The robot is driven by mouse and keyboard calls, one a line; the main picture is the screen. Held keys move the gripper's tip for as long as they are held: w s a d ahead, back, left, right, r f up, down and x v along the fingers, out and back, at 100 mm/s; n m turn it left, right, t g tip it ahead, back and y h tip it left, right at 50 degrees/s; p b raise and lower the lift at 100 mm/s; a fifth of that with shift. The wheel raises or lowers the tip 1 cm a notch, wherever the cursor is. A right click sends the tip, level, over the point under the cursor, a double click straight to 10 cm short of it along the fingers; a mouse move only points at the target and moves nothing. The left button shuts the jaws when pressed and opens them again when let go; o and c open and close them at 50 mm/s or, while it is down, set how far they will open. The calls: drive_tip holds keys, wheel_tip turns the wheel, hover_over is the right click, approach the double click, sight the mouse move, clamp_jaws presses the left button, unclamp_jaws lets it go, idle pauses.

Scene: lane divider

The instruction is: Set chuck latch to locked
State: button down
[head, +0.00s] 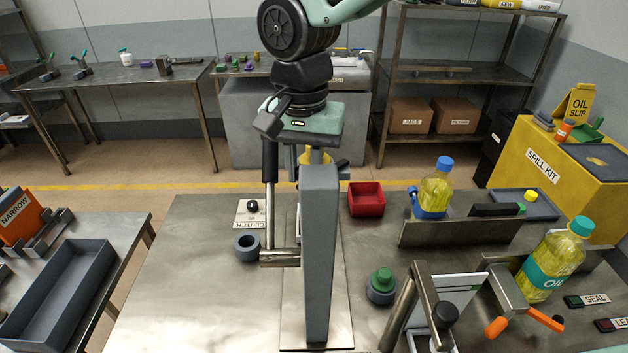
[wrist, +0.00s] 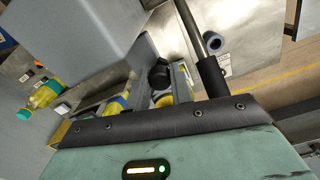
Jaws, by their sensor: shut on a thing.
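A grey upright press (head: 320,250) stands on the metal bench. A lever with a black grip (head: 270,165) rises beside its left side from a horizontal steel shaft (head: 280,258). My gripper (head: 270,125) is shut on the top end of this grip. The grip and its steel rod also show in the wrist view (wrist: 212,76), where my gripper's dark edge hides the grip's end and the fingertips. A black knob (wrist: 159,76) and a yellow part (wrist: 164,99) sit near the press column. No chuck latch label is readable, and I cannot tell its setting.
A grey ring (head: 246,248) and a CLUTCH plate (head: 249,215) lie left of the press. A red bin (head: 366,199) stands behind right. Oil bottles (head: 553,262), metal brackets and a green-topped part (head: 381,287) crowd the right. The bench's front left is clear.

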drive_tip(key=shift+w+a+m+b, duration=0.15)
drive_tip(key=shift+w+a+m, duration=0.25)
drive_tip(key=shift+w+m, duration=0.45)
drive_tip(key=shift+w+a+m+b, duration=0.15)
drive_tip(key=shift+w+a+m, duration=0.35)
drive_tip(key=shift+m, duration=0.55)
drive_tip(key=shift+w+d, duration=0.15)
drive_tip(key=shift+d, duration=0.05)
drive_tip(key=c, duration=1.2)
unclamp_jaws()
drive_tip(key=shift+c, duration=0.2)
